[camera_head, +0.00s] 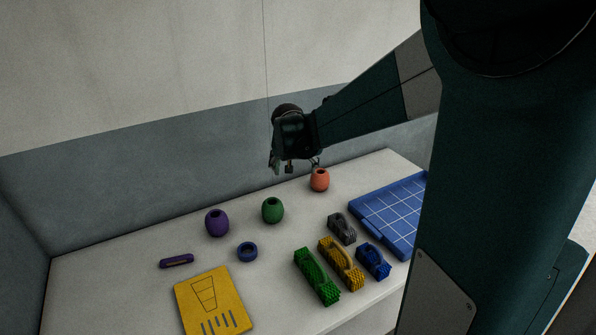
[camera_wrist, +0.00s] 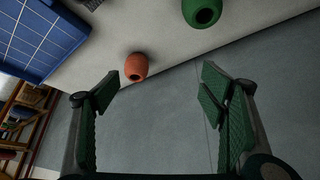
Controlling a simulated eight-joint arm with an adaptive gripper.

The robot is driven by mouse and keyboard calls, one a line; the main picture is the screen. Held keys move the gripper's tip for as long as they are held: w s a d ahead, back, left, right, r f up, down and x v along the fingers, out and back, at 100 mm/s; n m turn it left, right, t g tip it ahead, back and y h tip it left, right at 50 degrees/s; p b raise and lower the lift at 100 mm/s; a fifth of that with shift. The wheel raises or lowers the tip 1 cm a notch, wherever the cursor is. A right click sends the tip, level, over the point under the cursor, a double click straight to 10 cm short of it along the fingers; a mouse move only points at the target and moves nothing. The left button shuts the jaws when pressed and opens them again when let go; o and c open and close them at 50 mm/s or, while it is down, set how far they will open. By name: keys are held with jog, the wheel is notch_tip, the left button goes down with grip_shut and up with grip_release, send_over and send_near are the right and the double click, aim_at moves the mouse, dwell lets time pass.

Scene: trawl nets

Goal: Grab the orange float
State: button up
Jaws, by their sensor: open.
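The orange float (camera_head: 319,180) stands on the white table near its back edge, in the head view. It is a small barrel shape with a dark hole in its top. In the wrist view the orange float (camera_wrist: 136,67) lies beyond the fingertips, nearer the left finger. My gripper (camera_head: 291,166) hangs above the back of the table, up and to the left of the float. In the wrist view my gripper (camera_wrist: 160,85) is open, with its green-padded fingers wide apart and nothing between them.
A green float (camera_head: 272,210) and a purple float (camera_head: 217,223) stand left of the orange one. A blue gridded tray (camera_head: 403,213) lies to the right. Green, yellow, blue and grey net bundles (camera_head: 341,264) lie in front. A yellow board (camera_head: 212,302) lies front left. A wall (camera_head: 150,178) rises behind.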

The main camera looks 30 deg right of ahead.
aim_at(317, 174)
jog(key=w+d+f+m, duration=0.1)
jog(key=w+d+f, duration=0.3)
jog(key=d+f, duration=0.1)
jog(key=w+d+f+m+g+h+p, duration=0.1)
jog(key=w+d+f, duration=0.3)
jog(key=d, duration=0.2)
jog(key=w+d+f+m, duration=0.2)
jog(key=w+d+f, duration=0.2)
jog(key=d+f, duration=0.1)
jog(key=shift+d+f+g+h, duration=0.3)
jog(key=shift+f, duration=0.05)
jog(key=shift+w+d+f, duration=0.15)
jog(key=shift+d+f, duration=0.1)
jog(key=shift+f, duration=0.1)
jog(key=shift+d+f, duration=0.1)
jog(key=shift+x, duration=1.2)
jog(key=shift+b+x, duration=0.6)
jog(key=shift+x, duration=1.95)
jog(key=shift+d, duration=0.15)
